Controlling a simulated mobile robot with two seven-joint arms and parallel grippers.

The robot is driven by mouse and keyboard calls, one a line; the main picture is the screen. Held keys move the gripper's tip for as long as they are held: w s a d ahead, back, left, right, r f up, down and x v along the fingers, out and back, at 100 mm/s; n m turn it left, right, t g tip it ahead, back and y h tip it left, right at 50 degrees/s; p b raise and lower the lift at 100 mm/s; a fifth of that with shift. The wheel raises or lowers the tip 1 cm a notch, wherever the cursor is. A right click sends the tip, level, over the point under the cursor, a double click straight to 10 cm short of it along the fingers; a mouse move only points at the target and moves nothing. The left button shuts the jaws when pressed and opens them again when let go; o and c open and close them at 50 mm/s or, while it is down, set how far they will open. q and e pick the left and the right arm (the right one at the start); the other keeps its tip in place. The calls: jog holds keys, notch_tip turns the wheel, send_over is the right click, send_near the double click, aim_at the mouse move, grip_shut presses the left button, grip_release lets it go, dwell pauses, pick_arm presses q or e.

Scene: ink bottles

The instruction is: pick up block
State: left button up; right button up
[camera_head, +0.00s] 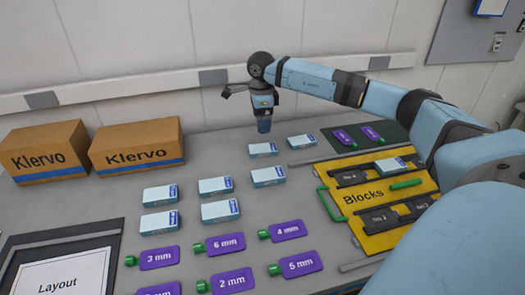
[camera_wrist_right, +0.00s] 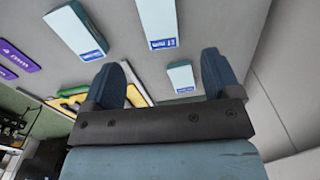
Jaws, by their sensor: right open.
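Several white and light-blue blocks lie flat and apart on the grey table. The nearest to my right gripper (camera_head: 264,124) is a back block (camera_head: 263,150), with another back block (camera_head: 301,141) to its right. A further block (camera_head: 268,177) lies in front of them. My right gripper points down behind the back blocks, apart from them. In the right wrist view its two fingers (camera_wrist_right: 163,75) are spread with nothing held between them. Three blocks show beyond them there: one at left (camera_wrist_right: 77,31), one in the middle (camera_wrist_right: 157,22) and a smaller one (camera_wrist_right: 181,78). My left gripper is out of view.
A yellow "Blocks" tray (camera_head: 365,198) with a green handle holds one block (camera_head: 390,166). Two Klervo cartons (camera_head: 137,147) stand at the back left by the wall. Purple size tags (camera_head: 225,244) lie in front. A framed Layout sheet (camera_head: 65,272) is at front left.

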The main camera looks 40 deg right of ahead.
send_over(263, 148)
jog(key=f, duration=0.5)
jog(key=shift+w+a, duration=0.15)
jog(key=shift+w, duration=0.05)
jog(key=shift+s+f+b, duration=0.1)
jog(key=shift+f+b, duration=0.3)
jog(key=shift+f, duration=2.3)
jog(key=c, duration=1)
jog(key=shift+c, duration=0.2)
jog(key=shift+r, duration=0.1)
notch_tip(263, 148, up, 20)
jog(key=p, duration=0.1)
jog(key=shift+p, duration=0.4)
